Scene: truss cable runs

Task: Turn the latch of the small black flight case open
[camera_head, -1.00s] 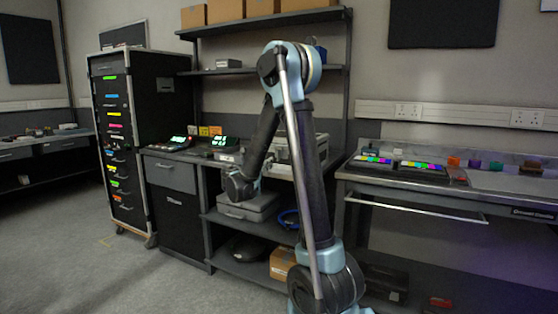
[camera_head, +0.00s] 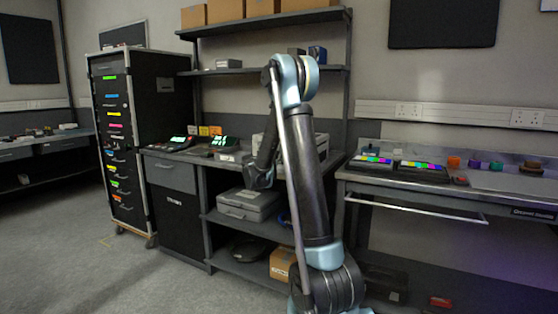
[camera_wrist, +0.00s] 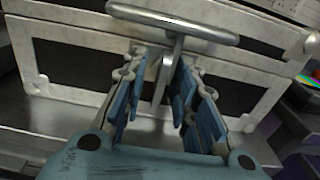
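The flight case (camera_wrist: 60,72) fills the upper wrist view, with dark panels framed by scuffed pale metal edges. Its latch (camera_wrist: 175,22) is a metal piece with a long rounded crossbar and a stem running down from it. My gripper (camera_wrist: 158,92) is open, with its blue-padded fingers on either side of the latch's stem. The stem looks closer to the right finger; I cannot tell whether they touch. In the head view a pale part of the case (camera_head: 321,144) shows behind my arm on the bench, and my fingers are hidden there.
A grey case (camera_head: 248,205) lies on the shelf below, with a cardboard box (camera_head: 282,263) lower down. Lit consoles (camera_head: 223,143) stand left on the bench. A steel worktop (camera_head: 500,182) with small coloured items is at right. Shelves (camera_head: 265,71) rise above the bench.

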